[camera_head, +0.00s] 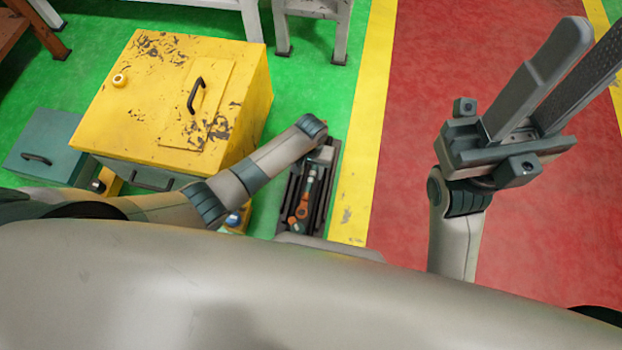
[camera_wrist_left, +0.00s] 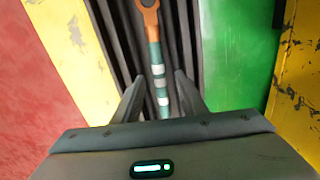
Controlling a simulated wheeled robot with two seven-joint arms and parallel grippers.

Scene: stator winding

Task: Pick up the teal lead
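The teal lead (camera_wrist_left: 158,72) lies lengthwise in a dark ribbed tray (camera_wrist_left: 120,25). It has pale bands and an orange forked end at the top of the left wrist view. It also shows small in the head view (camera_head: 311,182), in the tray beside the yellow cabinet. My left gripper (camera_wrist_left: 159,85) is open, its two fingers apart on either side of the lead in the picture; I see no contact. In the head view it is partly hidden behind its wrist, over the tray's far end. My right gripper (camera_head: 592,38) is raised at the right, open and empty.
A worn yellow cabinet (camera_head: 160,85) with black handles stands left of the tray, with a teal box (camera_head: 40,140) beyond it. A yellow floor stripe (camera_head: 365,140) runs right of the tray. The red floor (camera_head: 400,130) there is clear.

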